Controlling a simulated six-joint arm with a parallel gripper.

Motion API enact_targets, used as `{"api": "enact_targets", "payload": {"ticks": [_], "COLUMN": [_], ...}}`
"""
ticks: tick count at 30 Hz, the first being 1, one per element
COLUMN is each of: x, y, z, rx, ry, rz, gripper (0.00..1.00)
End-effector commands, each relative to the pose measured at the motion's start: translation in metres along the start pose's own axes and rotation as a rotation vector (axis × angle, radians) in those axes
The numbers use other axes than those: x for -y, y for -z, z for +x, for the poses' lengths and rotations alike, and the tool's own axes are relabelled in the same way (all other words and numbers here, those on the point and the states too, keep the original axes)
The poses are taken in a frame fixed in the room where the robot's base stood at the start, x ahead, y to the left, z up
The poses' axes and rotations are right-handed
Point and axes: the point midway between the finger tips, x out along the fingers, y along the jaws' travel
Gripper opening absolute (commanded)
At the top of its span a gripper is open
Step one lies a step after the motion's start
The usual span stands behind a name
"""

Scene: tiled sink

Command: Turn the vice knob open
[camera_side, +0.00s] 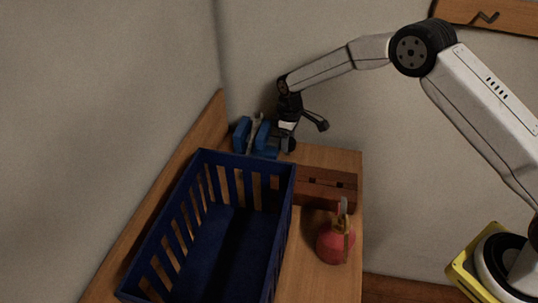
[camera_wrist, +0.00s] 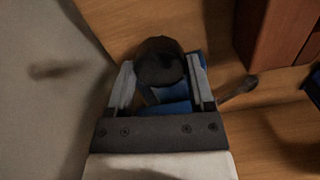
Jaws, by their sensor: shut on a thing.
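The blue vice (camera_side: 243,136) sits at the back of the wooden table, behind the blue crate. Its dark round knob (camera_side: 289,145) is on the vice's right side. My gripper (camera_side: 287,130) is over this right side, pointing down. In the wrist view, the dark knob (camera_wrist: 160,66) lies between the two grey fingers of my gripper (camera_wrist: 160,80). The gripper is shut on the knob. Blue parts of the vice (camera_wrist: 177,107) show below the knob; most of the vice is hidden there.
A dark blue slatted crate (camera_side: 290,215) takes up much of the table in front of the vice. A reddish-brown wooden box (camera_side: 335,190) and a red round bottle-like object (camera_side: 332,245) stand to its right. Walls rise behind and left of the table.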

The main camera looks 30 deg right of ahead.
Motion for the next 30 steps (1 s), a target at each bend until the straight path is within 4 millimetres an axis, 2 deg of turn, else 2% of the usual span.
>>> {"api": "enact_targets", "payload": {"ticks": [21, 30], "x": [-0.0001, -0.0002], "y": [-0.0002, -0.0002], "z": [-0.0002, -0.0003], "rx": [0.001, 0.001], "ry": [0.000, 0.000], "rz": [-0.483, -0.571], "gripper": [0.10, 0.10]}}
